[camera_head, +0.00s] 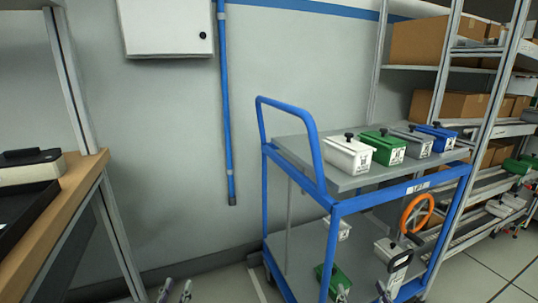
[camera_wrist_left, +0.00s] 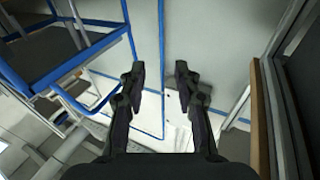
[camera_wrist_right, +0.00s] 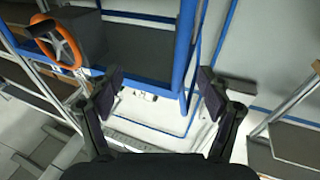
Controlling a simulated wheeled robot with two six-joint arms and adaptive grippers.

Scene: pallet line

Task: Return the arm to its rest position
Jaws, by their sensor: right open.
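My left gripper (camera_head: 175,291) shows at the bottom edge of the head view, left of the trolley. In the left wrist view its two fingers (camera_wrist_left: 160,77) stand apart with nothing between them. My right gripper (camera_head: 362,292) shows at the bottom edge of the head view, in front of the trolley's lower part. In the right wrist view its fingers (camera_wrist_right: 160,84) are wide apart and empty. The rest of both arms is out of the head view.
A blue-framed trolley (camera_head: 290,148) carries white (camera_head: 348,156), green (camera_head: 383,147), grey (camera_head: 412,142) and blue boxes (camera_head: 437,136). An orange handwheel (camera_head: 417,213) shows lower down. A wooden bench (camera_head: 75,180) stands left, shelving right. Floor shows between bench and trolley.

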